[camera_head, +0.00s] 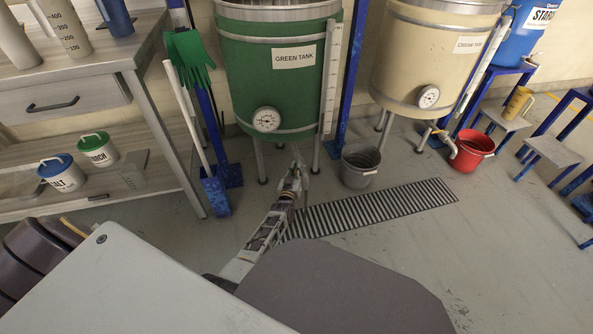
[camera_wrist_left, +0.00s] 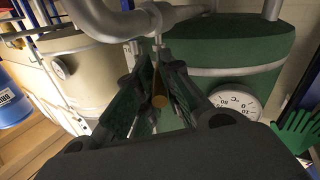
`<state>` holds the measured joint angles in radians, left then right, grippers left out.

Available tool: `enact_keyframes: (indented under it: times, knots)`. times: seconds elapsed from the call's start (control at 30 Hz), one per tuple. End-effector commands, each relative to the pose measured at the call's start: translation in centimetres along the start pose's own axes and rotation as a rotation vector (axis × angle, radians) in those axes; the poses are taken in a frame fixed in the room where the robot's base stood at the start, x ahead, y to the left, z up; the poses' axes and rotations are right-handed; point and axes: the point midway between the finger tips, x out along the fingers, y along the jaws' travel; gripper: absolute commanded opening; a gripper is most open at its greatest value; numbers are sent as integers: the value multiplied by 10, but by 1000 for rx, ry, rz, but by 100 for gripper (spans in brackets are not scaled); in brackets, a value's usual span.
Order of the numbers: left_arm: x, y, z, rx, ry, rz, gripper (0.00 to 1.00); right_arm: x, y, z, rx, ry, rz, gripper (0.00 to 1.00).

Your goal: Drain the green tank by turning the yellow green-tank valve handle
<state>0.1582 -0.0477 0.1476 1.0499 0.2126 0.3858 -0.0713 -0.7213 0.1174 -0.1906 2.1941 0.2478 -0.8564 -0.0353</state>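The green tank (camera_head: 280,75) stands at the back centre of the head view, with a round dial gauge on its lower front. My left gripper (camera_head: 297,172) is below the tank, and its arm hides the valve in the head view. In the left wrist view the fingers of my left gripper (camera_wrist_left: 161,68) stand apart on either side of the yellow valve handle (camera_wrist_left: 159,100). The handle hangs from a thin stem at the grey pipe (camera_wrist_left: 125,22). I see gaps beside the handle and no clear finger contact. My right gripper is out of view.
A grey bucket (camera_head: 360,166) stands right of my left gripper, near a floor grate (camera_head: 375,208). A cream tank (camera_head: 435,50) and red bucket (camera_head: 470,150) are farther right. A blue post, shovel (camera_head: 214,192) and workbench (camera_head: 70,65) are at left.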

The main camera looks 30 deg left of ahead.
Motion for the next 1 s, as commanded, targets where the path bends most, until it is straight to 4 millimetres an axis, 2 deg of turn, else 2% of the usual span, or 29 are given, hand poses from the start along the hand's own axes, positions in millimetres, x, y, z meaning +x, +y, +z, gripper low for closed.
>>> enact_keyframes:
  times: [0.03, 0.13, 0.27, 0.33, 0.67, 1.0]
  knots:
    - [-3, 0, 7, 0, -12, 0, 14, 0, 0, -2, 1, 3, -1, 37]
    - [-3, 0, 7, 0, -12, 0, 26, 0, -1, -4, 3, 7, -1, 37]
    - [-4, 0, 7, 0, -13, 0, 28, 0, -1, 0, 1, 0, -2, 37]
    - [-5, 0, 7, 0, -13, 0, 34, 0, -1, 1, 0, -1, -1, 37]
    - [-19, -2, 5, 0, -8, -1, 34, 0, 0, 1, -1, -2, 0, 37]
    - [-46, 0, 2, -1, -3, 0, 34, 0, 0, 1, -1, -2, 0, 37]
